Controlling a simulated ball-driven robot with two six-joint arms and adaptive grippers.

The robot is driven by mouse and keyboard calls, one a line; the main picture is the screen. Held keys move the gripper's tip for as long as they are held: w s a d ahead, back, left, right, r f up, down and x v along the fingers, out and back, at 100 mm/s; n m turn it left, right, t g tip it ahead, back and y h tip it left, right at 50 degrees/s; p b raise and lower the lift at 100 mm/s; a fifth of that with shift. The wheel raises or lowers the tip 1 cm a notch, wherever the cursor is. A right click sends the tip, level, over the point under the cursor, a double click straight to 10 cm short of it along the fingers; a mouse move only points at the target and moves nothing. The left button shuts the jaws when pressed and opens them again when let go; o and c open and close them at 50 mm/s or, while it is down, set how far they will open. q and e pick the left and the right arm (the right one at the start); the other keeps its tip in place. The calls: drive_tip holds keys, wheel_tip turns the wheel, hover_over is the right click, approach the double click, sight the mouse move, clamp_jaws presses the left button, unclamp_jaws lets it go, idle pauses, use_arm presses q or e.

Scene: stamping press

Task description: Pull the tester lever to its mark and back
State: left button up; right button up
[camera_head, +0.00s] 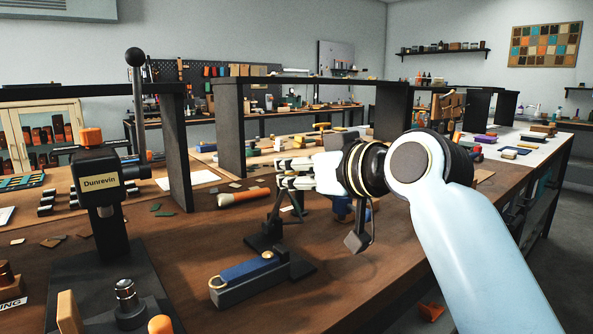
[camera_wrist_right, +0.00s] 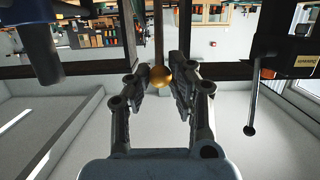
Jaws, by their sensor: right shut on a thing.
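The tester lever shows in the right wrist view as a thin rod with a brass ball knob (camera_wrist_right: 160,77). That view is upside down, so the knob is at the rod's upper end. My right gripper (camera_wrist_right: 161,82) has its fingers on both sides of the knob and is shut on it. In the head view, my right gripper (camera_head: 280,174) is above a small dark stand (camera_head: 264,240) on the bench and hides the knob. I cannot make out the lever's mark. My left gripper is not in view.
A black press labelled Dunrevin (camera_head: 100,182) stands at the left, with an upright black ball-ended lever (camera_head: 136,58). A blue-topped block (camera_head: 245,272) lies before the stand. A dark shelf frame (camera_head: 230,130) rises behind. The brown bench at front right is fairly clear.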

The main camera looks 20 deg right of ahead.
drive_tip(key=shift+w+a+r, duration=0.1)
drive_tip(key=shift+w+r, duration=0.2)
drive_tip(key=shift+r, duration=0.2)
drive_tip(key=shift+w+a+r+p, duration=0.25)
drive_tip(key=shift+w+p, duration=0.2)
drive_tip(key=shift+w, duration=0.2)
drive_tip(key=shift+w+a+r+p, duration=0.25)
drive_tip(key=shift+w+p, duration=0.2)
drive_tip(key=shift+w, duration=0.2)
drive_tip(key=shift+w+a, duration=0.1)
drive_tip(key=shift+w, duration=0.25)
clamp_jaws()
drive_tip(key=shift+r, duration=0.1)
drive_tip(key=shift+w+a+r+p, duration=0.1)
drive_tip(key=shift+w+a+p, duration=0.1)
drive_tip(key=shift+w, duration=0.25)
drive_tip(key=shift+w+a+p, duration=0.15)
drive_tip(key=shift+w+p, duration=0.05)
drive_tip(key=shift+w, duration=0.25)
drive_tip(key=o, duration=0.9)
unclamp_jaws()
drive_tip(key=shift+s, duration=0.15)
